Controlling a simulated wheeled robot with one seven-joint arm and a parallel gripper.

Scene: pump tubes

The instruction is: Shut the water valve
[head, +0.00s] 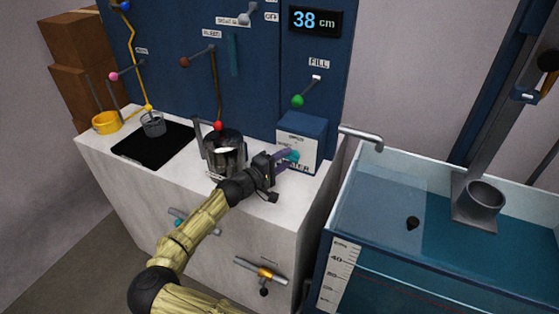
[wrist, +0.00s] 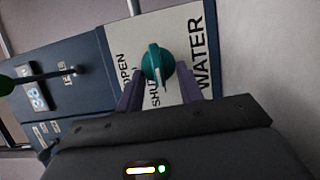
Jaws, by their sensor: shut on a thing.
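The water valve is a teal knob (wrist: 158,63) on a white panel (wrist: 182,30) marked OPEN, SHUT and WATER. In the wrist view its raised ridge runs roughly up and down the picture, with the lower end toward the word SHUT. In the head view the knob (head: 293,156) sits on the front of a blue-and-white box (head: 303,128) and is partly covered. My gripper (head: 283,159) reaches it from the left. Its purple fingers (wrist: 161,91) stand on both sides of the knob and are shut on it.
A dark metal pot (head: 224,153) stands on the counter (head: 182,181) just left of my gripper. A spout (head: 362,137) reaches over the water tank (head: 389,180) at right. The display (head: 315,21) reads 38 cm. A green-knobbed lever (head: 298,101) marked FILL is above the box.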

